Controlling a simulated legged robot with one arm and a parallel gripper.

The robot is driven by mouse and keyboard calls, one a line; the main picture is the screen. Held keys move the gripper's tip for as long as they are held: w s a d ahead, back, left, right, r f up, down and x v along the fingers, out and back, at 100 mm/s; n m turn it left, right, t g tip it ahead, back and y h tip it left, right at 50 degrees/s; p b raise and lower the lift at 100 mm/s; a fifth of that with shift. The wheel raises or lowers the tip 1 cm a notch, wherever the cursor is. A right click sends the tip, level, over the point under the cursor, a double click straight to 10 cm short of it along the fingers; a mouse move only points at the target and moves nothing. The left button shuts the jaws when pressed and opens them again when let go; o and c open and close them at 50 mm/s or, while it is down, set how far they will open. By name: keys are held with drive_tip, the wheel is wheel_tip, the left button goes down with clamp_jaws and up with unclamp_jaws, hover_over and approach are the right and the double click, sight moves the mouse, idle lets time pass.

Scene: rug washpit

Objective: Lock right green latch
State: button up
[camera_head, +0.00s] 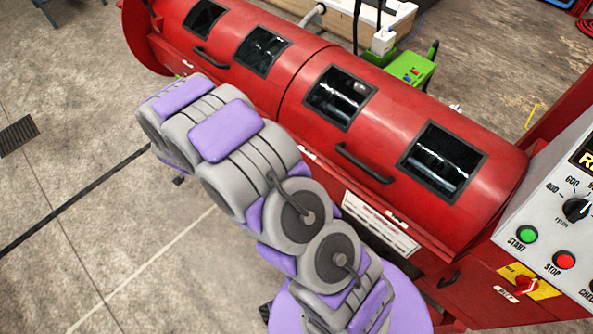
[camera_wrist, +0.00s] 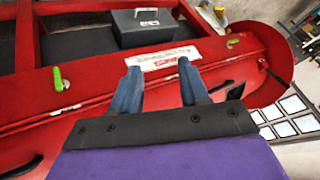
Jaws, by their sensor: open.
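Two green latches show in the wrist view on the red machine's edge. The left green latch (camera_wrist: 60,79) stands roughly upright, and the right green latch (camera_wrist: 232,43) lies closer to sideways. In the head view my arm covers part of the machine front, and my gripper cannot be made out there.
The long red machine (camera_head: 385,105) has dark windows and black handles. A control panel (camera_head: 555,215) with green and red buttons stands at right. In the wrist view a dark grey box (camera_wrist: 140,28) sits behind a white label (camera_wrist: 163,58). Open concrete floor (camera_head: 60,170) lies left.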

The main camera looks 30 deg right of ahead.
drive_tip(key=shift+s+d+f+m+g+h+b, duration=0.45)
drive_tip(key=shift+s+d+f+m+g+h, duration=0.4)
drive_tip(key=shift+s+d+f+h, duration=2.45)
drive_tip(key=shift+s+d+f+m+g+h+b, duration=0.5)
drive_tip(key=shift+s+d+f+m+h, duration=0.65)
drive_tip(key=shift+s+d+f+h, duration=2.1)
drive_tip(key=w+d+f+b, duration=0.1)
drive_tip(key=w+d+f, duration=0.1)
drive_tip(key=d, duration=0.3)
drive_tip(key=w+d+f+y+b, duration=0.1)
drive_tip(key=w+d+f, duration=0.2)
drive_tip(key=d, duration=0.3)
drive_tip(key=w+d+f+y+b, duration=0.1)
drive_tip(key=w+d+f+b, duration=0.1)
drive_tip(key=d+f, duration=0.2)
drive_tip(key=shift+x, duration=0.9)
drive_tip(key=shift+s+a+r, duration=0.15)
drive_tip(key=shift+a+r, duration=0.05)
drive_tip(key=shift+a, duration=0.25)
drive_tip(key=shift+c, duration=0.3)
drive_tip(key=shift+a, duration=0.1)
drive_tip(key=shift+c, duration=0.8)
drive_tip(key=shift+d, duration=0.35)
drive_tip(key=c, duration=0.5)
clamp_jaws()
